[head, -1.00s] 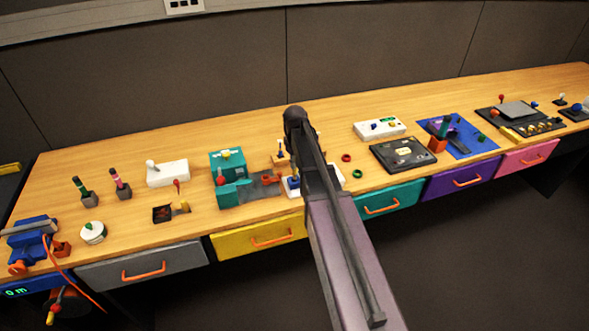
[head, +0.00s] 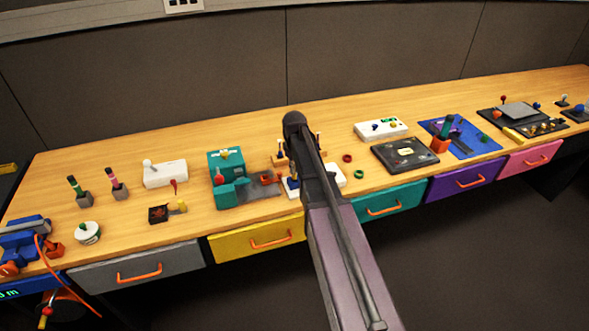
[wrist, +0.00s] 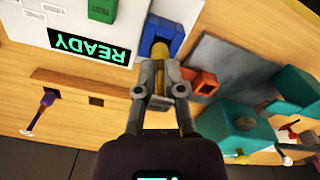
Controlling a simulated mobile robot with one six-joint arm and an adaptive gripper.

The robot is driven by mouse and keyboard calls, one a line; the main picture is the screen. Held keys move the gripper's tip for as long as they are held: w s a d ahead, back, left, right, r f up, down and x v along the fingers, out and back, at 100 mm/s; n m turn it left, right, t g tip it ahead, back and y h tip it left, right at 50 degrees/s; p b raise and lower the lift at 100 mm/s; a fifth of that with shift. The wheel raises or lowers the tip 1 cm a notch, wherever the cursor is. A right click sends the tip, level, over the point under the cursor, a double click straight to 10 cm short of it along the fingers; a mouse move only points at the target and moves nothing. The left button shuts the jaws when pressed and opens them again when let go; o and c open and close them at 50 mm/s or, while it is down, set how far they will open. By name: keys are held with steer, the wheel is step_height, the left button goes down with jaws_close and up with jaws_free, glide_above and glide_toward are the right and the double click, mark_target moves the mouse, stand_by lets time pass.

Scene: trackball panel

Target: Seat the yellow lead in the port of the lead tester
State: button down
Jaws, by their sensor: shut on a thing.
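The lead tester is a white box in the wrist view (wrist: 65,58) with a black screen reading READY in green, upside down. A blue port (wrist: 176,32) stands at its edge. My gripper (wrist: 160,92) is shut on the yellow lead (wrist: 160,72), whose far end overlaps the port's opening. I cannot tell how deep the lead is inside it. In the head view, the tester (head: 291,192) is partly hidden behind my arm, and my gripper and the lead cannot be made out.
An orange open-topped block (wrist: 204,82) is close beside the port. A teal machine on a grey plate (head: 226,190) stands left of the tester. A wooden rack with a purple-handled tool (wrist: 44,101) is on the other side.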

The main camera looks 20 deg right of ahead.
steer(key=shift+f, duration=0.2)
steer(key=c, duration=0.8)
jaws_free()
steer(key=shift+o, duration=0.2)
steer(key=shift+r, duration=0.2)
step_height(320, 180, up, 12)
steer(key=p, duration=1.2)
steer(key=s+a+m, duration=0.2)
steer(key=s+a, duration=0.2)
steer(key=s, duration=0.6)
steer(key=s+a+m, duration=0.2)
steer(key=s+a, duration=0.3)
steer(key=s, duration=0.6)
steer(key=shift+a, duration=0.25)
